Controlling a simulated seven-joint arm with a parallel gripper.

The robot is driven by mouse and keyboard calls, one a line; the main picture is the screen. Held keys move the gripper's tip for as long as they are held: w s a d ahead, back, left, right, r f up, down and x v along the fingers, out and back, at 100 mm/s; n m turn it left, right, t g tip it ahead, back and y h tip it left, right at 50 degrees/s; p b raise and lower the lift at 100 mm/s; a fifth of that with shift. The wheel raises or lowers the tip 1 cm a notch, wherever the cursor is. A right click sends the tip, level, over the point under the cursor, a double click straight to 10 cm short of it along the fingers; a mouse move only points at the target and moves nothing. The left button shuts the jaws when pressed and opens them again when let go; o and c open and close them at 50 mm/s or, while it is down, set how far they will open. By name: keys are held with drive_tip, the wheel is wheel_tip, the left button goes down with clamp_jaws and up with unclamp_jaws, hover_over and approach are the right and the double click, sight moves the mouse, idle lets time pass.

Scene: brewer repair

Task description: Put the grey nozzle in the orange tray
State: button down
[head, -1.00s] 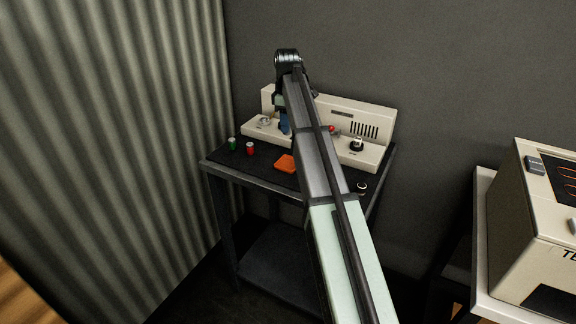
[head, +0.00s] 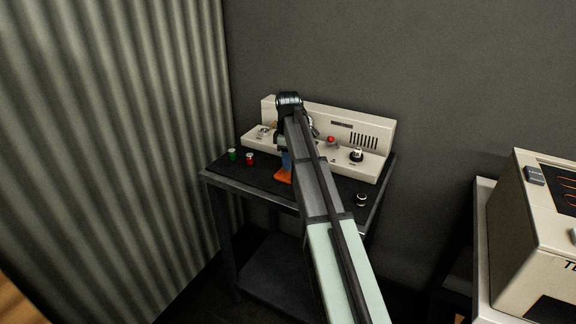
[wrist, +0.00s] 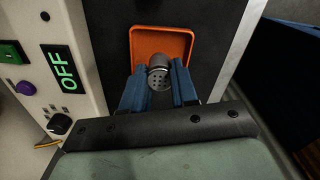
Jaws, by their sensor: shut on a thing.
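The grey nozzle (wrist: 159,76), with a holed face, sits between the two blue fingers of my gripper (wrist: 159,84) in the wrist view. My gripper is shut on it. The orange tray (wrist: 143,42) is just beyond the fingertips, and the nozzle overlaps its near part in that view. I cannot tell whether the nozzle touches the tray. In the head view, the blue fingers of my gripper (head: 286,161) are at the tray (head: 283,177), which my arm partly covers. The nozzle cannot be made out there.
The cream brewer (head: 372,136) stands along the back of the dark table (head: 330,186). A green item (head: 232,154) and a red item (head: 249,159) stand left of the tray. A small black and white part (head: 361,199) lies at right. A dark OFF label (wrist: 64,68) shows beside the tray.

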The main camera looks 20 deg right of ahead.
drive_tip(key=shift+f, duration=1.1)
drive_tip(key=shift+f, duration=0.15)
drive_tip(key=c, duration=0.9)
unclamp_jaws()
drive_tip(key=shift+o, duration=0.2)
wheel_tip(320, 180, up, 12)
drive_tip(key=shift+r, duration=0.2)
